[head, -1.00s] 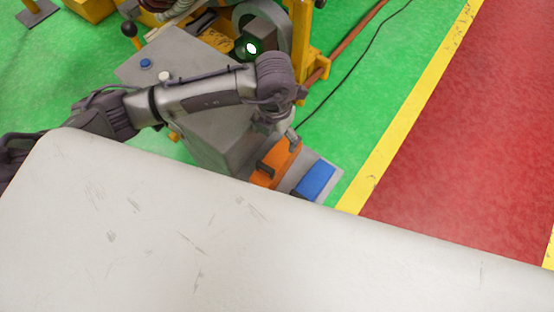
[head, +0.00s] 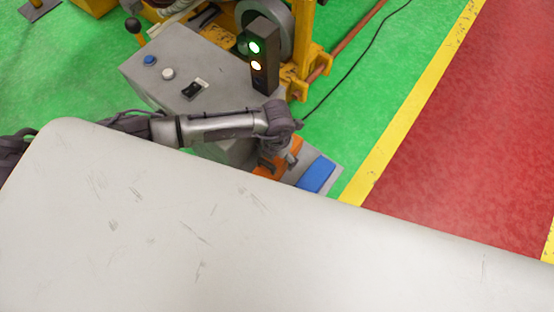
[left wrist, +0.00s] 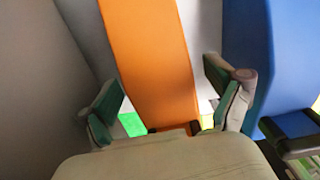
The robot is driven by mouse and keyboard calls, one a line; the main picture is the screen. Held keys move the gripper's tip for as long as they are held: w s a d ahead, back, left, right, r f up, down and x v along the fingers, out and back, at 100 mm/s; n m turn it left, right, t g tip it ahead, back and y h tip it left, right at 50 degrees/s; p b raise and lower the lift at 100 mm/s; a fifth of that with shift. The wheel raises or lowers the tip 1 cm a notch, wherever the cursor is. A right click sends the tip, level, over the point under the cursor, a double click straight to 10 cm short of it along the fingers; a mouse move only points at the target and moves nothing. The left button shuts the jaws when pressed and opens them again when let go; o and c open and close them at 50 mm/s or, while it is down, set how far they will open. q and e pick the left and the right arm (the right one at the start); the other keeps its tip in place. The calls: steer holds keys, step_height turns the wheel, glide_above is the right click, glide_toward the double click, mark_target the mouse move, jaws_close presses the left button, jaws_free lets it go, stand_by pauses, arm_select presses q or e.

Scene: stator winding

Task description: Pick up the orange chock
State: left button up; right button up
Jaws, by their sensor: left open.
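The orange chock (head: 268,165) stands on a grey shelf beside the machine's grey cabinet, partly hidden by my left arm in the head view. In the left wrist view the orange chock (left wrist: 152,60) runs up the middle of the picture. My left gripper (left wrist: 168,95) is open, with one finger on each side of the chock and a gap visible on both sides. In the head view the left gripper (head: 291,158) is over the chock, its fingers mostly hidden. My right gripper is not in view.
A blue chock (head: 317,175) stands just right of the orange one, and it also shows in the left wrist view (left wrist: 247,60). The grey control cabinet (head: 180,60) with buttons and a lit signal light (head: 262,58) stands behind my arm.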

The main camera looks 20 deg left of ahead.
arm_select(q)
steer(key=shift+f, duration=0.2)
steer(key=shift+r, duration=0.1)
steer(key=c, duration=1.4)
steer(key=shift+w+r, duration=0.1)
step_height(320, 180, up, 18)
steer(key=shift+f+b, duration=0.1)
steer(key=shift+b, duration=0.55)
